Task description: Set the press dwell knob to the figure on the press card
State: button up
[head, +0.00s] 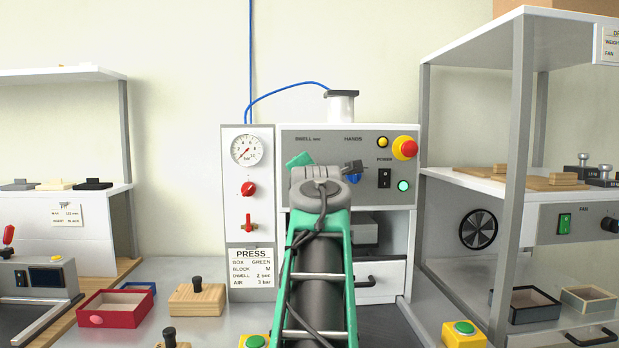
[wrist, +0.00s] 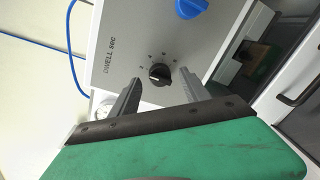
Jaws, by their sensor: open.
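The press dwell knob (wrist: 159,74) is a black round knob on a grey panel in the wrist view, with small figures around it. A light mark shows on its face, but I cannot tell surely which figure it points to. The DWELL sec label is beside it. My gripper (wrist: 161,84) is open, its two fingers on either side of the knob in the picture; contact is not visible. In the head view my arm hides the knob. The press card (head: 251,274) reads DWELL 2 sec, below the air gauge.
The blue hands knob (wrist: 192,8) is near the dwell knob. On the press (head: 300,137) are a red emergency button (head: 405,148), a black power switch (head: 384,178) and a lit green lamp (head: 403,186). A red regulator knob (head: 249,189) is left. Shelves stand on both sides.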

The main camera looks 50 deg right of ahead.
jog(key=v, duration=0.6)
jog(key=shift+s+a, duration=0.2)
jog(key=shift+w, duration=0.1)
